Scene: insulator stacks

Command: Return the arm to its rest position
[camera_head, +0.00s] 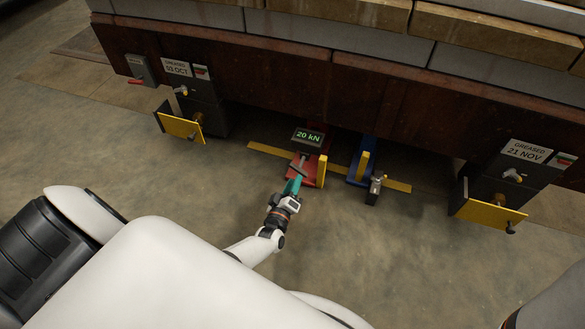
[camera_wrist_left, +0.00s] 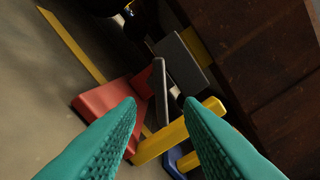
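My left arm reaches forward in the head view, with its teal-fingered left gripper (camera_head: 294,184) low in front of a red jack-like device (camera_head: 309,172). In the left wrist view the left gripper's fingers (camera_wrist_left: 161,103) stand wide apart. A grey handle (camera_wrist_left: 160,85) and the red body (camera_wrist_left: 105,97) show beyond the gap. I see nothing held between the fingers. The handle also shows in the head view (camera_head: 302,160), just past the fingertips; I cannot tell whether they touch it. My right gripper is not in view.
A display (camera_head: 308,136) reads 20 kN above the red device. A blue device (camera_head: 360,165) and a small metal block (camera_head: 375,190) are to its right. Yellow-plated supports (camera_head: 182,128) (camera_head: 489,213) flank them under a rusty beam (camera_head: 330,95). The floor nearer me is open.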

